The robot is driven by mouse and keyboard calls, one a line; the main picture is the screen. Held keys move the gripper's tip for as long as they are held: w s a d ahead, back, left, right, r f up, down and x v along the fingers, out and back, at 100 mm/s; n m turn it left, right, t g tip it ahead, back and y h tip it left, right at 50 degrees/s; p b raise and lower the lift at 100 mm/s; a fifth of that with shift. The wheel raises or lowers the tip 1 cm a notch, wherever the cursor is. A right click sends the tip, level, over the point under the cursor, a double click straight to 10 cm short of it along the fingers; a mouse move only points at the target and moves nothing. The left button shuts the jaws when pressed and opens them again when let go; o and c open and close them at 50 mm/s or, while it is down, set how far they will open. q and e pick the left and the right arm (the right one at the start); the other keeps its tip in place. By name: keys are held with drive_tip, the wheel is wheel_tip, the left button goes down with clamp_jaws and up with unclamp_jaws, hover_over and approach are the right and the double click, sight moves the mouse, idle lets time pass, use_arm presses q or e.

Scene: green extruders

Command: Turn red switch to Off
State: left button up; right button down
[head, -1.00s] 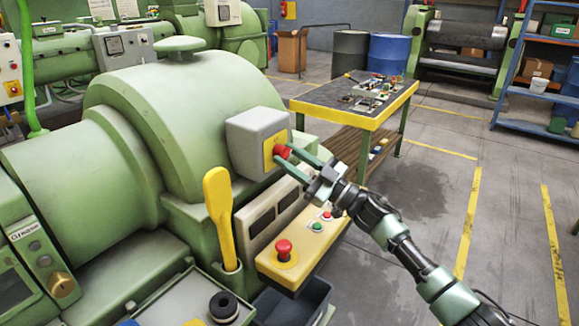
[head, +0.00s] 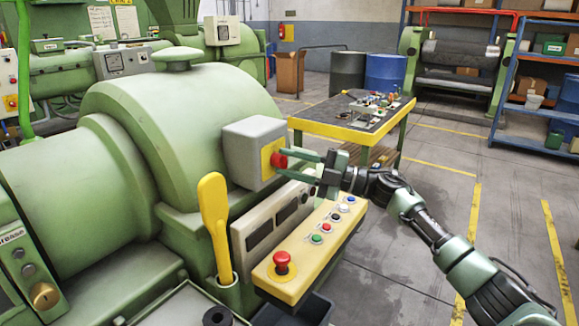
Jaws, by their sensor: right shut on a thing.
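The red switch (head: 279,161) is a knob on a yellow plate (head: 266,166) on the side of a grey box (head: 246,144), fixed to the green extruder (head: 180,115). My right gripper (head: 283,162) reaches it from the right, with its green fingers on either side of the knob and shut on it. The fingers partly hide the knob, and no Off mark is readable. My left gripper is not in view.
Below is a yellow panel (head: 309,257) with a red mushroom button (head: 281,264) and several small buttons. A yellow-handled lever (head: 213,220) stands to the left. A yellow-edged table (head: 345,134) is behind; clear floor lies to the right.

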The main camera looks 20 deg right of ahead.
drive_tip(key=shift+f+n, duration=0.1)
drive_tip(key=shift+n, duration=0.5)
drive_tip(key=shift+g, duration=0.3)
drive_tip(key=c, duration=1.1)
unclamp_jaws()
drive_tip(key=b+v, duration=0.2)
drive_tip(key=v, duration=0.5)
drive_tip(key=shift+s+d, duration=0.2)
drive_tip(key=shift+d, duration=0.1)
